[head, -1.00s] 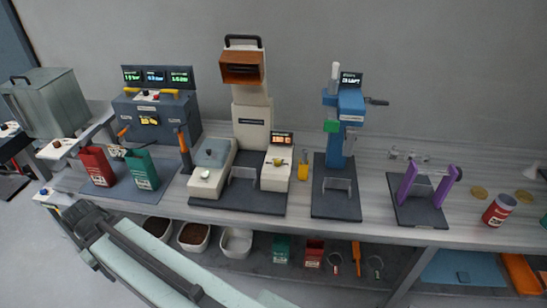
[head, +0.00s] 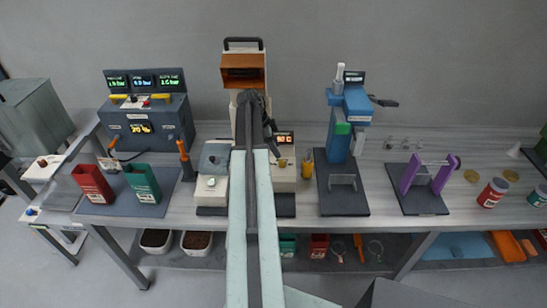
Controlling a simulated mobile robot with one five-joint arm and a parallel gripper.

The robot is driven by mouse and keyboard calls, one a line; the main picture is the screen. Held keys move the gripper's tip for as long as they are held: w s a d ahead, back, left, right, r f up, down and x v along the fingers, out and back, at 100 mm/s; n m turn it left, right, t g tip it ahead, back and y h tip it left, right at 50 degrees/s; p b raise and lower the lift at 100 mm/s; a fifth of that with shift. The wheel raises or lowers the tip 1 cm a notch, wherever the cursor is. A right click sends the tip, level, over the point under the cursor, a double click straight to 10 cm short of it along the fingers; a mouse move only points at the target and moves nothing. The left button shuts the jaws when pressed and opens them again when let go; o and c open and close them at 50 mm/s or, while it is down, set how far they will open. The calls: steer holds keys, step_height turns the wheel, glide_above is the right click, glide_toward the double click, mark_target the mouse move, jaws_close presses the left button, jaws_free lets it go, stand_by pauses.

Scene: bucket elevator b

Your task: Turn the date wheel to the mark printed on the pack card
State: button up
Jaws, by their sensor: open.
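My gripper (head: 268,130) is at the end of my arm, in front of the tall cream machine (head: 282,182) with the orange-brown top. It looks dark and small, with no object visible in it. The arm hides the middle of that machine. I cannot tell whether the gripper touches it. I cannot make out a date wheel for certain. The blue press (head: 350,103) with a small dark display and a side handle stands to the right of my gripper. No pack card can be identified for certain, and no printed mark is readable.
A dark blue console (head: 148,122) with lit displays stands left, behind red (head: 93,184) and green (head: 143,184) bins. A purple-armed stand (head: 427,182) and a red can (head: 492,193) are on the right. Bare bench (head: 384,205) lies between the blue press and the stand.

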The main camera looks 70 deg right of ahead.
mark_target(282, 161)
steer(key=b+x, duration=0.6)
steer(key=x, duration=0.1)
steer(key=shift+w+a+f+b, duration=0.15)
steer(key=shift+w+a+b, duration=0.05)
steer(key=shift+w+b, duration=0.2)
steer(key=shift+s+d+f+b, duration=0.1)
steer(key=shift+s+f+b, duration=0.1)
steer(key=shift+f+b, duration=0.15)
steer(key=shift+r, duration=0.1)
jaws_close()
